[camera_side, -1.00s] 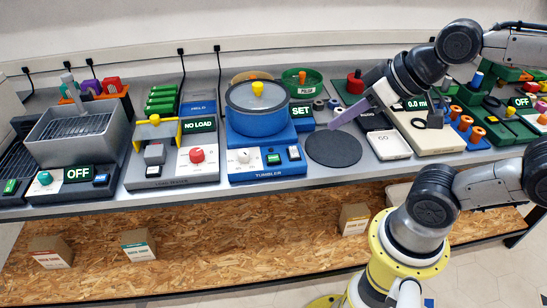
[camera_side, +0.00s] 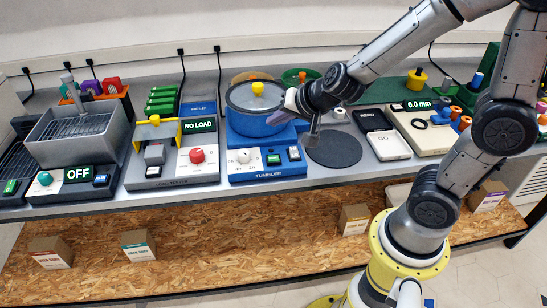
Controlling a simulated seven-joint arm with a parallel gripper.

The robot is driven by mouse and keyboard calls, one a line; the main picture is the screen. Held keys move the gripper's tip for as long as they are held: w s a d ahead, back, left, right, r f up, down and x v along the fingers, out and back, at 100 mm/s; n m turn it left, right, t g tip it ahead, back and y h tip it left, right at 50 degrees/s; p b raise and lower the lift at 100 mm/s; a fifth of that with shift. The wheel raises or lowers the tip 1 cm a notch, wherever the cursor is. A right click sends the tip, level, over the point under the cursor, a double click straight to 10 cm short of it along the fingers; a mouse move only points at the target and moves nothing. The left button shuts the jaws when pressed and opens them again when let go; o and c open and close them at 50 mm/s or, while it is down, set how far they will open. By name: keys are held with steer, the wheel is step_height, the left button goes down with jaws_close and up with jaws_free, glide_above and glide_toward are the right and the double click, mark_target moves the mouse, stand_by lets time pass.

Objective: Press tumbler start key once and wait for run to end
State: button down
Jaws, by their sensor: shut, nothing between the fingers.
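The tumbler (camera_side: 268,175) is a blue machine with a lidded blue drum (camera_side: 252,121) and a yellow lid knob (camera_side: 257,89). Any lettering on the green key is too small to read. My gripper (camera_side: 272,119) is shut and empty, at the drum's right side in the picture and above the green key, apart from it. Whether it touches the drum I cannot tell. The tumbler's display is hidden behind my gripper and wrist.
Left of the tumbler stands a load tester (camera_side: 170,172) with a red knob (camera_side: 197,156) and a NO LOAD display. To the right lie a dark round pad (camera_side: 334,149), a white GO tray (camera_side: 389,145) and a gauge reading 0.0 mm (camera_side: 419,105). The panel's front side is clear.

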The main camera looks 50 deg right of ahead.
steer(key=shift+f, duration=0.15)
glide_toward(269, 156)
steer(key=shift+w+r+x, duration=0.15)
steer(key=shift+x, duration=0.75)
steer(key=shift+w+r+x, duration=0.15)
steer(key=shift+x, duration=0.7)
steer(key=shift+w+r+x, duration=0.1)
steer(key=shift+r+x, duration=0.05)
steer(key=shift+x, duration=0.75)
steer(key=shift+d+f, duration=0.1)
steer(key=shift+f, duration=0.05)
steer(key=shift+f, duration=0.25)
stand_by(0.4)
steer(key=shift+f, duration=0.35)
stand_by(0.7)
steer(key=shift+r, duration=0.8)
steer(key=shift+r, duration=2.45)
